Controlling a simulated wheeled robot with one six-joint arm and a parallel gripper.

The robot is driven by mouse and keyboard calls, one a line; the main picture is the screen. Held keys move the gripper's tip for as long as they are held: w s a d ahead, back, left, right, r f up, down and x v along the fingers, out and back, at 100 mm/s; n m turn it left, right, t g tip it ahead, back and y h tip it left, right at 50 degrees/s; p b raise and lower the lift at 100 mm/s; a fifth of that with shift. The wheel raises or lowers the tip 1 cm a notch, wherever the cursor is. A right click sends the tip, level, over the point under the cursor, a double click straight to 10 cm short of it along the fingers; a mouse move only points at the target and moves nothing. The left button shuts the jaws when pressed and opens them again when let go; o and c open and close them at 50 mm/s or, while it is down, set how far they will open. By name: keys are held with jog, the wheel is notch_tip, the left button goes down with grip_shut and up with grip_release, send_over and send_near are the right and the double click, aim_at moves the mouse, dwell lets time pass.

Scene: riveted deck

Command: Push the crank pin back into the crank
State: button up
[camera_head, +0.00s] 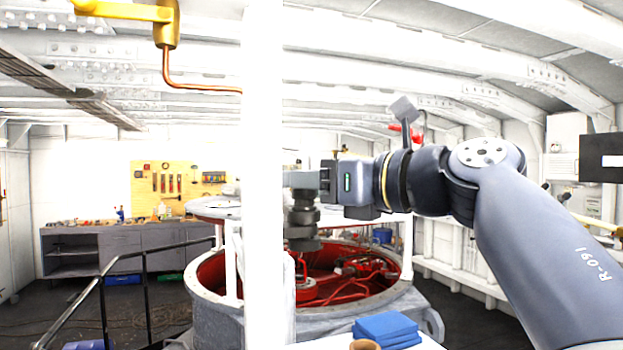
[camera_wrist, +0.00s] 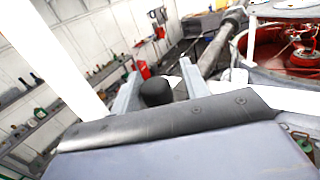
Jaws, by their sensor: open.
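My gripper (camera_head: 303,179) reaches left from the arm in the head view, and its far end is hidden behind a white post. In the wrist view my gripper (camera_wrist: 160,70) shows two grey fingers spread apart. A black rounded knob (camera_wrist: 156,92) sits between them, with a gap visible at least on one side. I cannot tell whether it is the crank pin. In the head view a dark stepped cylinder (camera_head: 303,218) stands upright just below the fingers, partly hidden by the post. Neither the crank nor how far its pin sticks out can be made out clearly.
The white post (camera_head: 264,180) stands close in front. A round grey housing (camera_head: 350,322) with a red interior lies below the gripper. Blue folded cloths (camera_head: 386,328) are at the front. A workbench (camera_head: 130,245) and a yellow tool board (camera_head: 178,187) are at the back left. A black railing (camera_head: 147,290) runs at left.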

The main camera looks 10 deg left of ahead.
jog(key=shift+s, duration=0.25)
jog(key=shift+s+d+f, duration=0.1)
jog(key=shift+d, duration=0.2)
jog(key=b+v, duration=0.3)
jog(key=v, duration=0.7)
jog(key=shift+w, duration=0.2)
